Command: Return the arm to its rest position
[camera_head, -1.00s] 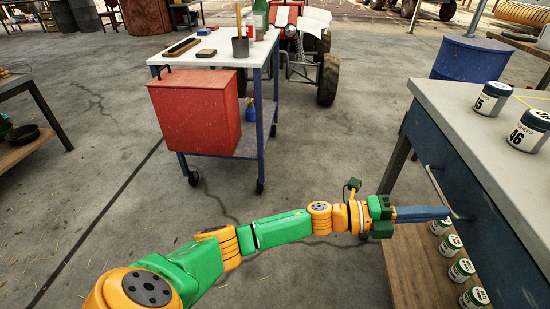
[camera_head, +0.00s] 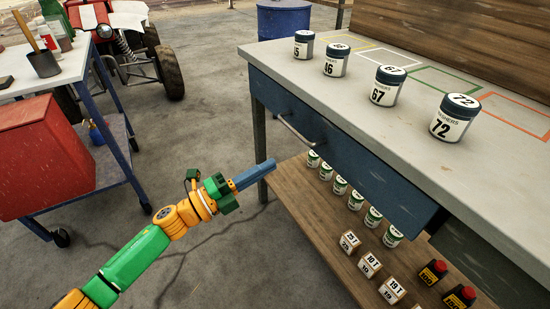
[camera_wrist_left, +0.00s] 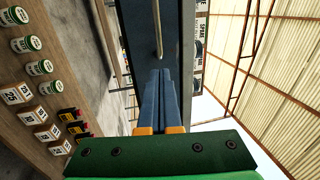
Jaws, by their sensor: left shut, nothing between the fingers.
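My left arm reaches in from the lower left in the head view. Its left gripper (camera_head: 265,165) is shut and empty, with its blue fingers pointing toward the drawer handle (camera_head: 297,130). In the left wrist view the closed fingers (camera_wrist_left: 163,75) point along the drawer front toward the handle. The fingertips look a little short of the handle, though the exact gap is hard to tell. My right gripper is not in view.
Several numbered cans, including the 72 can (camera_head: 454,118), stand on the bench. The lower shelf (camera_head: 300,205) holds small cans, boxes and red-capped bottles. A trolley with a red box (camera_head: 45,155) stands left. Open concrete floor (camera_head: 215,90) lies between.

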